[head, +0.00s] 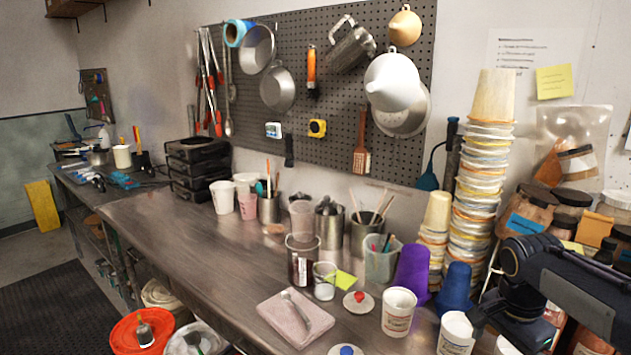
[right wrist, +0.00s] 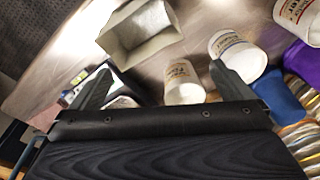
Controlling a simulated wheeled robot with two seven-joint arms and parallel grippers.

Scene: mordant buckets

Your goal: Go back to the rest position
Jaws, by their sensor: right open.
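My right arm comes in at the right of the head view, over the right end of the workbench (head: 190,235). My right gripper (right wrist: 160,70) is open, with its two fingers wide apart in the right wrist view. Nothing is held between them. A white labelled tub (right wrist: 183,85) shows beyond the gap between the fingers, and another labelled tub (right wrist: 238,54) is by the right fingertip. In the head view, a dark part of my right gripper is close to a white tub (head: 456,334); I cannot tell whether they touch. My left gripper is not in view.
Purple (head: 411,270) and blue (head: 456,288) cups and a tall cup stack (head: 484,180) stand near my right arm. Jars (head: 529,212) are behind it. A pink slab (head: 296,318) lies at the bench front. An orange bucket (head: 125,335) is below. The bench's left middle is clear.

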